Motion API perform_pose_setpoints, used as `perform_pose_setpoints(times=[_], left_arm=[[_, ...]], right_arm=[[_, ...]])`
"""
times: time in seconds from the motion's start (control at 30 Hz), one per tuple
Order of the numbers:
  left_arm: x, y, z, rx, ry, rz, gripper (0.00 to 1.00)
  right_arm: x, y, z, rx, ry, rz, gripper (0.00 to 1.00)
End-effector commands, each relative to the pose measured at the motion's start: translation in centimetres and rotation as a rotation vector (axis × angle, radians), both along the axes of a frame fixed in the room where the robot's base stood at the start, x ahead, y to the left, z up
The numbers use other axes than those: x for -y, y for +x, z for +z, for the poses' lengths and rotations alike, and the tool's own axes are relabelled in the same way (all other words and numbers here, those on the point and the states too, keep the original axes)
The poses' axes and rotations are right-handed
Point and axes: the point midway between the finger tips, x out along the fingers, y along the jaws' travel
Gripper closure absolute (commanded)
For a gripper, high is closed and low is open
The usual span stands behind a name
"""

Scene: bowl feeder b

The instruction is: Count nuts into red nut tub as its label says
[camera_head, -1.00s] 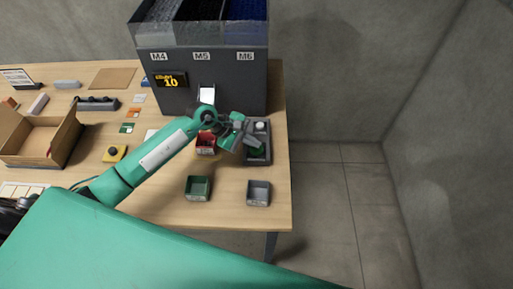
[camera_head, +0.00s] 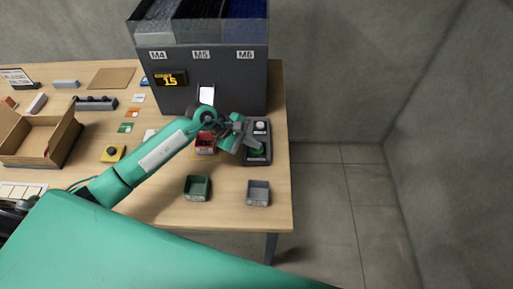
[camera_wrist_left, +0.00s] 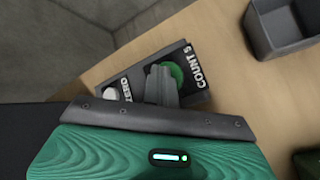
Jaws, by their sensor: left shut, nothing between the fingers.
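The red nut tub (camera_head: 206,146) stands in front of the feeder, partly hidden by my left arm; its label and contents cannot be read. My left gripper (camera_head: 252,146) is shut and empty, with its fingertips over the green button (camera_head: 257,151) of the grey button box (camera_head: 268,141). The wrist view shows the shut fingers (camera_wrist_left: 163,82) at the green button (camera_wrist_left: 176,74), beside the words COUNT 5; whether they touch cannot be told. A white button (camera_wrist_left: 110,93) sits beside ZERO. The feeder (camera_head: 203,75) has bins marked M4, M5 and M6; its display (camera_head: 171,79) reads 15. My right gripper is not in view.
A green tub (camera_head: 197,187) and a grey tub (camera_head: 258,193) stand near the front table edge. An open cardboard box (camera_head: 40,137) and a yellow block with a dark button (camera_head: 112,153) are at the left. The table ends right of the button box.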

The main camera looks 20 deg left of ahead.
Motion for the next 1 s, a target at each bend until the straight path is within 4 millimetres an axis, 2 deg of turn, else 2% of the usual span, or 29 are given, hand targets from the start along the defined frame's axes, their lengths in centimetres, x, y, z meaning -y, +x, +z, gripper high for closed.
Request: perform_pose_setpoints(times=[0.37,0.73,1.0], left_arm=[[0.0,-0.1,-0.2,-0.002,0.002,0.0,1.0],[-0.1,-0.1,1.4,-0.002,0.002,-0.001,1.0],[0.0,0.0,1.5,-0.002,0.001,0.0,1.0]], right_arm=[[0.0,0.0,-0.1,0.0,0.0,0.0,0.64],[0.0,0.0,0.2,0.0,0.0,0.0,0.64],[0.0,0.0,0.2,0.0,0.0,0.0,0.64]])
